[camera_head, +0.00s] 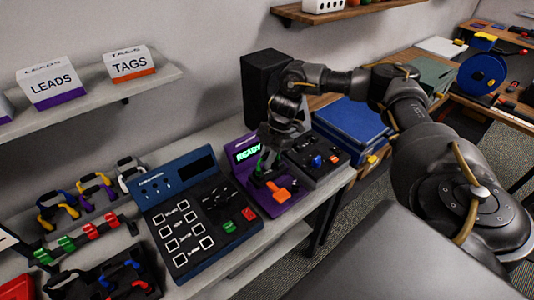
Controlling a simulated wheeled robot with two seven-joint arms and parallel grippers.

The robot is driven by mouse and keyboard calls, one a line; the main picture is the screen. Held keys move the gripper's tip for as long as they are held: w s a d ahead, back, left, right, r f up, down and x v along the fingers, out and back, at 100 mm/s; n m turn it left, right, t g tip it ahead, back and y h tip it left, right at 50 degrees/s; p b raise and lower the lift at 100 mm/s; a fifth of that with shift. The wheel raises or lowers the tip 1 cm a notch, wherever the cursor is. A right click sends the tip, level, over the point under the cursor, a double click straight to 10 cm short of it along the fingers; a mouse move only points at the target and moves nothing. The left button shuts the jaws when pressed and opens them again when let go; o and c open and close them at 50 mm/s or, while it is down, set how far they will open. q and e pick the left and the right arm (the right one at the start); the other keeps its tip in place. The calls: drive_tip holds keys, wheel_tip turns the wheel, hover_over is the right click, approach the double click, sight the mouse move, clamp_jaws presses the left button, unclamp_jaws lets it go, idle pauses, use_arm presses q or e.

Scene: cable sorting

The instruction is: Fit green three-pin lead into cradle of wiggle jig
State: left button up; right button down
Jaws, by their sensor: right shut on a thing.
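The wiggle jig (287,206) is a purple unit with an orange handle (283,190) and a small screen reading READY in green. My right gripper (265,165) reaches down over the jig from above. It is shut on the green three-pin lead (264,158), of which only a small green part shows at the fingers. The jig's cradle is mostly hidden under the gripper, so I cannot tell whether the lead touches it. My left gripper is not in view.
A blue tester panel (157,208) with buttons stands left of the jig, and a black box with knobs (312,158) right of it. A tall black box (262,82) stands behind. Racks of coloured leads (75,238) fill the left bench. A shelf (90,105) hangs above.

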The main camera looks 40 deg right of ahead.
drive_tip(key=shift+f, duration=0.15)
idle(0.6)
drive_tip(key=c, duration=0.7)
unclamp_jaws()
drive_tip(key=shift+p, duration=0.35)
wheel_tip(320, 180, up, 8)
drive_tip(key=p, duration=0.7)
idle(0.3)
